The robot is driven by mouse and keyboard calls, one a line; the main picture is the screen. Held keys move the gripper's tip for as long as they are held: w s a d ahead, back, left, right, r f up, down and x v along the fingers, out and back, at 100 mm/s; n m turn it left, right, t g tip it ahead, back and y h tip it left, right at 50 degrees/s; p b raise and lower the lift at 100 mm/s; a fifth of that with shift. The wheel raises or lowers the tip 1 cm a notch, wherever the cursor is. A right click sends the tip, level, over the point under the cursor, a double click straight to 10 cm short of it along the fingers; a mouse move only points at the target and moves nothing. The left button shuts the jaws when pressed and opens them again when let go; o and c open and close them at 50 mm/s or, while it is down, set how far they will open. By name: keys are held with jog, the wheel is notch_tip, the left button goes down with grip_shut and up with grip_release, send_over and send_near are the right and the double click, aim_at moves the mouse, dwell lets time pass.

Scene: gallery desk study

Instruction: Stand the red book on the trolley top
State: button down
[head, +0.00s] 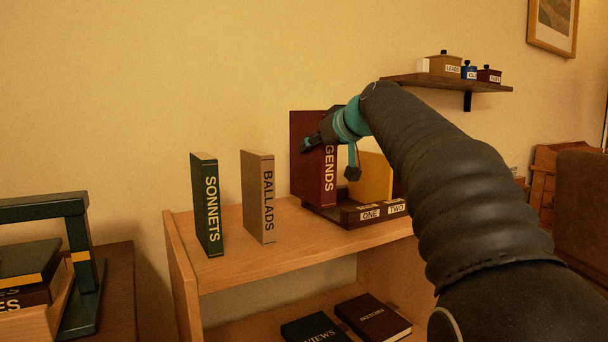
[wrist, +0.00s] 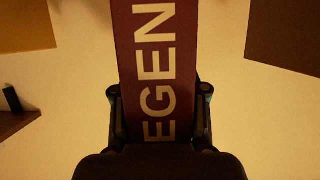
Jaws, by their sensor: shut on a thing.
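The red book (head: 308,155), with LEGENDS lettered down its spine, is upright in the head view. My gripper (head: 331,158) is shut on it, with one finger on either side. In the wrist view, the book's spine (wrist: 155,60) stands between the two fingers (wrist: 158,95). The book's lower end overlaps a dark tray with labels ONE and TWO (head: 352,221); I cannot tell whether it touches it. The tray is on a light wooden unit (head: 290,262), which may be the trolley; I cannot tell for sure.
A green SONNETS book (head: 207,205) and a tan BALLADS book (head: 258,197) stand left of the tray. A yellow panel (head: 374,178) rises behind my gripper. Two books (head: 373,316) lie on the lower shelf. A wall shelf (head: 440,84) holds small boxes. A green frame (head: 80,250) stands far left.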

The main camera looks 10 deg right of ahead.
notch_tip(320, 180, down, 6)
jog(key=a+b, duration=0.1)
jog(key=a, duration=0.1)
jog(key=shift+w+a+r, duration=0.25)
jog(key=shift+w+a, duration=0.15)
jog(key=shift+w, duration=0.05)
jog(key=shift+f+b, duration=0.15)
jog(key=shift+b, duration=0.15)
jog(key=c, duration=0.6)
grip_release()
jog(key=shift+f, duration=0.1)
jog(key=v, duration=1.2)
